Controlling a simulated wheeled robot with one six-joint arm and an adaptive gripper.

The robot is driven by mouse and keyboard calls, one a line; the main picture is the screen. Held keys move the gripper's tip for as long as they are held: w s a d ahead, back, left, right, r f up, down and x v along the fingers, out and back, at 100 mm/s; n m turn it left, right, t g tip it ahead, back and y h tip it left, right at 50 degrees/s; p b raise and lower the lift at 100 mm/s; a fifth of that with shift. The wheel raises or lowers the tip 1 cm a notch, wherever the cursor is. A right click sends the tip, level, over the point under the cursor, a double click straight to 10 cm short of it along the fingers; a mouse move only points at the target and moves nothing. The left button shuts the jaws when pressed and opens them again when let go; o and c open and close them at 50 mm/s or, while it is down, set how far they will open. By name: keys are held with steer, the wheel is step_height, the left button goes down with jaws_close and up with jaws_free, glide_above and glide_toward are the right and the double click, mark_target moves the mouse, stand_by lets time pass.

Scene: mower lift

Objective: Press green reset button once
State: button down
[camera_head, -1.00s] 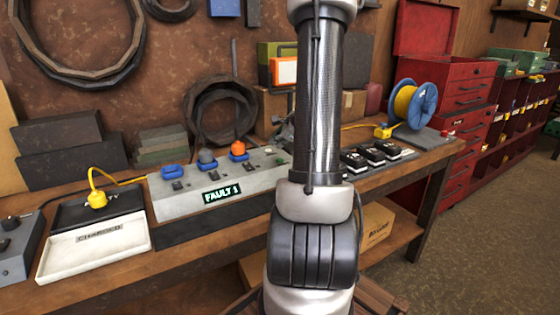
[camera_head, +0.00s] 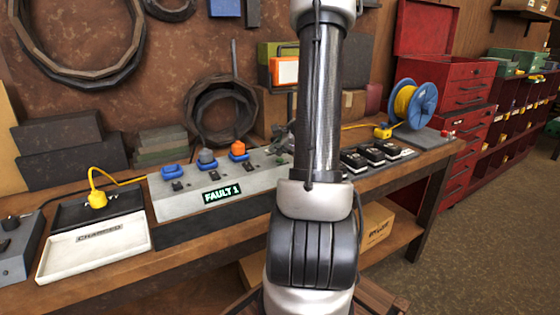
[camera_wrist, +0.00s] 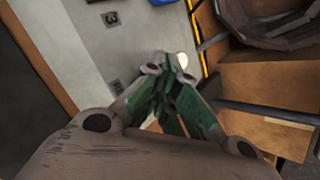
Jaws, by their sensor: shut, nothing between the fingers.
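My gripper (camera_head: 281,152) is at the panel's right end, partly hidden by my arm. In the wrist view my gripper (camera_wrist: 165,68) is shut and empty, its green fingers together over the panel (camera_wrist: 85,45). A small pale round spot (camera_wrist: 182,60) shows beside the fingertips; I cannot tell whether it is the button. No clearly green reset button shows; the fingers cover part of the panel there. I cannot tell whether they touch it.
A white tray (camera_head: 97,245) lies to the left. Black battery-like blocks (camera_head: 372,155) and a blue cable reel (camera_head: 424,102) stand to the right.

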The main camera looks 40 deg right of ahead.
steer(key=shift+f, duration=0.15)
stand_by(0.7)
steer(key=shift+f, duration=0.3)
steer(key=shift+f, duration=0.35)
stand_by(0.6)
stand_by(0.3)
steer(key=shift+r, duration=0.8)
steer(key=shift+r, duration=0.1)
steer(key=shift+r, duration=2.4)
